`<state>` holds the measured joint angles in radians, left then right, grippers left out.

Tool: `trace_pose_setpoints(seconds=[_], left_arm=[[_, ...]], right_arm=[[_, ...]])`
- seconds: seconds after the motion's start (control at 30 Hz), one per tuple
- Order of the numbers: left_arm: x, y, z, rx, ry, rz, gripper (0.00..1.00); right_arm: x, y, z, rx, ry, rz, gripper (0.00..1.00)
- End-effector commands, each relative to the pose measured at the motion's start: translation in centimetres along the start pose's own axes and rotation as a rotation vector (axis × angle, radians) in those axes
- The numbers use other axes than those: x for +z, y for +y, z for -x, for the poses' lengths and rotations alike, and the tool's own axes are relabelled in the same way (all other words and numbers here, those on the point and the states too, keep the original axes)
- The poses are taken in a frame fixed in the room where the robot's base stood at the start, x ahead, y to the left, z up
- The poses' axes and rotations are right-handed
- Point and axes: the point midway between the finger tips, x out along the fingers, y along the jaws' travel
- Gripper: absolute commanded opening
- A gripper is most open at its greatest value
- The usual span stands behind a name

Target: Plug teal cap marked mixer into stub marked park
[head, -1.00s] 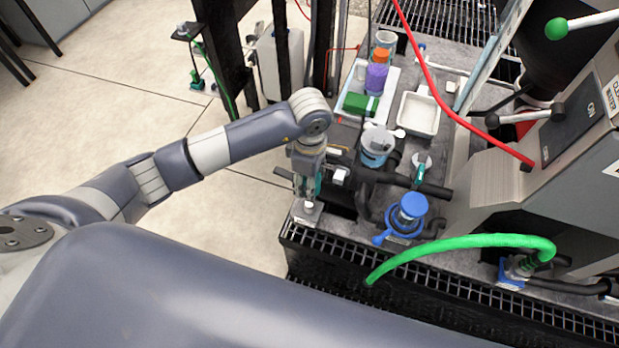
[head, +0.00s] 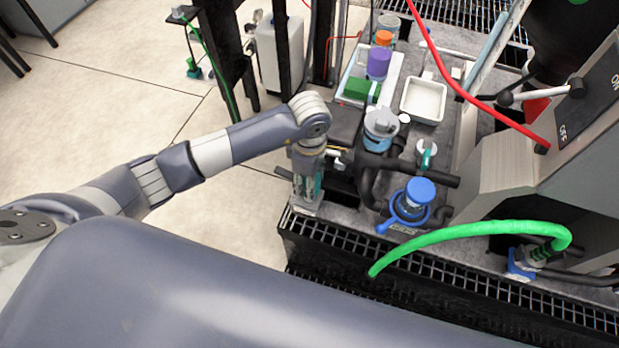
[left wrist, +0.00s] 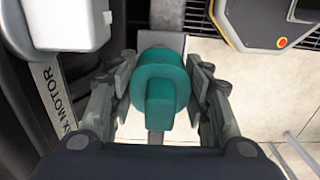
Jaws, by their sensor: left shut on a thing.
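My left gripper (head: 307,203) points down at the near left corner of the grey deck. In the left wrist view its two fingers (left wrist: 160,98) are closed on either side of the teal cap (left wrist: 160,88), a round cap with a raised grip bar. In the head view the cap is mostly hidden by the fingers. No "mixer" or "park" lettering is readable. A stub under the cap cannot be made out, so I cannot tell whether the cap touches one. My right gripper is not in view.
A blue valve-like fitting (head: 419,190) and a small white-and-teal fitting (head: 426,153) stand to the right. Black pipes (head: 372,185) run close beside the gripper. A green hose (head: 470,234) arches over the front grating. A label strip ending in "MOTOR" (left wrist: 60,98) lies left of the cap.

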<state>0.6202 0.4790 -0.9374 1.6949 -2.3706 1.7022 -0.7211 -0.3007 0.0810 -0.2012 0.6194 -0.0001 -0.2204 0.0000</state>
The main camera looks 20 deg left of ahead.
Motion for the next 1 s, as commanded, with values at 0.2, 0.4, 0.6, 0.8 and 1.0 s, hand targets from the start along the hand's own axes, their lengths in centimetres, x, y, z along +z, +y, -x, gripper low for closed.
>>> trace_pose_setpoints(seconds=[0.2,0.4,0.6,0.8,1.0], left_arm=[[0.0,0.1,-1.9,0.002,0.000,0.000,0.18],[0.0,0.1,-3.2,0.002,0.001,0.000,0.18],[0.0,0.1,-4.5,0.001,0.000,0.000,0.18],[0.0,0.1,-5.0,0.001,0.000,0.000,0.18],[0.0,0.1,-5.0,0.001,0.000,0.001,0.18]], right_arm=[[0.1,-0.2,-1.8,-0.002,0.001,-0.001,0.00],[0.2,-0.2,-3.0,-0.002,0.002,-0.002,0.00],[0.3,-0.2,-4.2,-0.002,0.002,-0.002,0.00],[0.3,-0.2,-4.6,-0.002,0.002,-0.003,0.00],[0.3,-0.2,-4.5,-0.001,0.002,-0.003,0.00]])
